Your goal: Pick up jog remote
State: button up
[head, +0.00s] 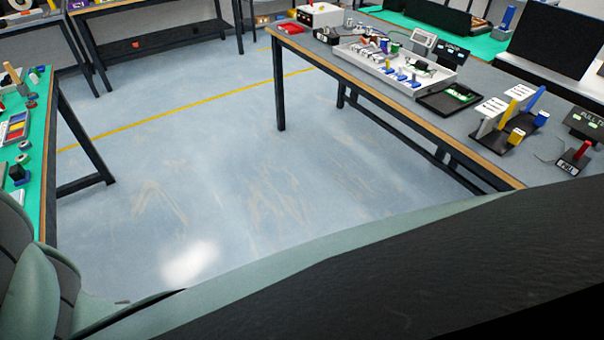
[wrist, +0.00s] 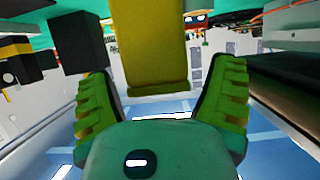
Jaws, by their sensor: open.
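I cannot tell for sure which object is the jog remote. A yellow block (wrist: 150,48) reaches down from the top edge of the wrist view, between the fingers of my gripper (wrist: 165,80). The green, ribbed fingers stand apart on either side of it, with gaps visible. The block's upper end is cut off by the frame. In the head view my gripper is not visible. There, a yellow handle (head: 524,118) and a blue handle (head: 536,98) stand with pale blocks on the right-hand table.
The right-hand table (head: 420,110) carries a white tray (head: 345,50), a black tray (head: 437,104) and a red-handled device (head: 582,150). A green-topped table (head: 48,150) stands at left. Blue floor (head: 190,150) lies open between them.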

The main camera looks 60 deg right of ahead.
jog(key=shift+a, duration=0.3)
jog(key=shift+c, duration=0.3)
jog(key=c, duration=1.3)
jog(key=shift+c, duration=0.2)
